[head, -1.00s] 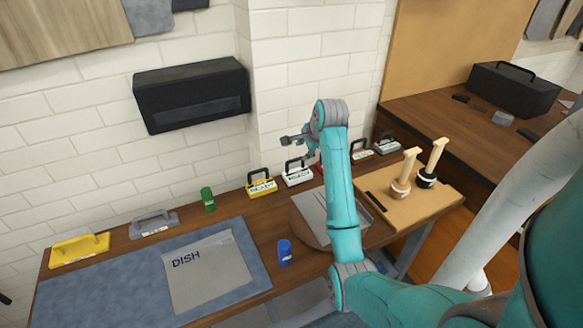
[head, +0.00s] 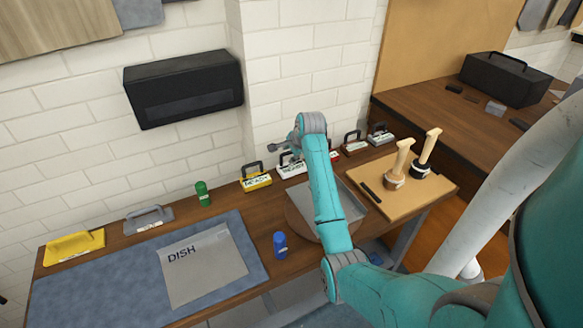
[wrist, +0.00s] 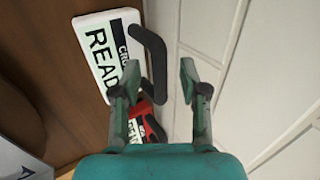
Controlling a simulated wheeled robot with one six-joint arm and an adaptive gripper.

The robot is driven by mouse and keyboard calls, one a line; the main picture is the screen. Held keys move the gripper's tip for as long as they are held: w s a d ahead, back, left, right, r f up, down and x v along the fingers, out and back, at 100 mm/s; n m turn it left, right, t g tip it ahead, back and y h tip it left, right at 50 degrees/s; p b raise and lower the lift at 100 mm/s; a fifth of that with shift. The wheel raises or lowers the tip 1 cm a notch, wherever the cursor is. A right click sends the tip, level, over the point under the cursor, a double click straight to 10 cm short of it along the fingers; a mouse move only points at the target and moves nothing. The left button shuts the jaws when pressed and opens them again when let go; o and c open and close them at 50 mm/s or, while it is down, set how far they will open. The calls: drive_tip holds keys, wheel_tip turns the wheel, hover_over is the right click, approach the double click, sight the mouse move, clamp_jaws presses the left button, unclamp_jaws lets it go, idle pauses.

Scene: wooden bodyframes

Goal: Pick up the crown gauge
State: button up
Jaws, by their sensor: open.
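The crown gauge is a white block with a black handle; in the wrist view its label (wrist: 104,48) reads "CRO" and "READ", the rest cut off or covered. In the head view I take it to be the white block (head: 291,169) beside the wall, partly behind my arm. My gripper (wrist: 160,76) is open and empty.
A red block (wrist: 146,122) sits close beside the gauge. A yellow block (head: 257,182) stands on its other side. The white brick wall is close behind. A round board with a grey sheet (head: 344,204) lies in front. A blue bottle (head: 280,244) stands nearer.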

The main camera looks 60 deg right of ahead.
clamp_jaws()
drive_tip(key=shift+r, duration=0.1)
idle(0.3)
